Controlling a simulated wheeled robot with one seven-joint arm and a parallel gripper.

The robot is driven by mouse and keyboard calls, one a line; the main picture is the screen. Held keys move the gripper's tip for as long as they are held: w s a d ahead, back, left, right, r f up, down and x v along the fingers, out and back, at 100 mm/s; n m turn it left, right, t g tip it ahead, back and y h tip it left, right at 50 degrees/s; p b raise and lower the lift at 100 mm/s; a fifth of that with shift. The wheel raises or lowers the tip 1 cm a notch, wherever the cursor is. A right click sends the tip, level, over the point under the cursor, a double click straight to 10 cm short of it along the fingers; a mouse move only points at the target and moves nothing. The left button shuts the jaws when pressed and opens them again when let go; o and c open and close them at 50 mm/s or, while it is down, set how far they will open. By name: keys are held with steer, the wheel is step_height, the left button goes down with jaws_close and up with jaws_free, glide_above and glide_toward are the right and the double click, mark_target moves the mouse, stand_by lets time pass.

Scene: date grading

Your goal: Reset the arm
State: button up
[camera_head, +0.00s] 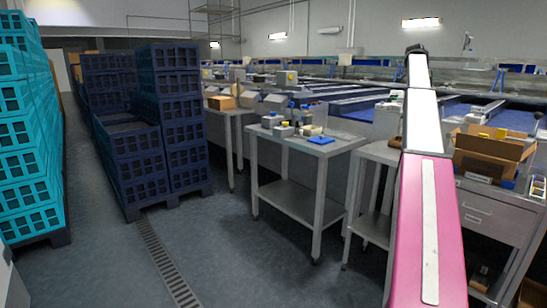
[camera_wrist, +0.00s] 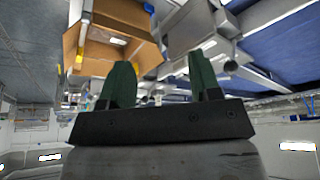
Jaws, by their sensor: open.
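My gripper (camera_wrist: 160,85) shows in the wrist view with two dark green fingers standing apart on a black bar. It is open, and nothing is seen between the fingers. The wrist view looks tilted, with ceiling lights low in the picture and a cardboard box at the top. In the head view my pink and white arm rises along the right side. The gripper itself cannot be made out there.
An open cardboard box (camera_head: 492,150) stands on a metal drawer cabinet (camera_head: 485,212) right of my arm. A steel table (camera_head: 312,150) with small items stands in the middle. Dark blue crates (camera_head: 168,120) and turquoise crates (camera_head: 25,140) are stacked left. The grey floor between is clear.

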steer(key=s+a+f+n+y, duration=0.1)
steer(key=s+a+f+n, duration=0.25)
steer(key=a+f, duration=0.75)
steer(key=s+a+f+n, duration=0.35)
steer(key=a+f, duration=0.35)
steer(key=f, duration=0.8)
steer(key=s+a+f+n+y, duration=0.15)
steer(key=s+a+f, duration=0.25)
steer(key=a+f, duration=0.7)
steer(key=s+a+f+n, duration=0.3)
steer(key=s+a+f, duration=0.4)
steer(key=s, duration=0.3)
steer(key=s+a+f+n+y, duration=0.1)
steer(key=s+a+f+n, duration=0.3)
steer(key=s+a+f, duration=0.3)
steer(key=s+a+f+n+y, duration=0.1)
steer(key=s+a+f+n, duration=0.2)
steer(key=s+a+f, duration=0.4)
steer(key=s+f, duration=0.4)
steer(key=s, duration=0.2)
steer(key=shift+s, duration=0.3)
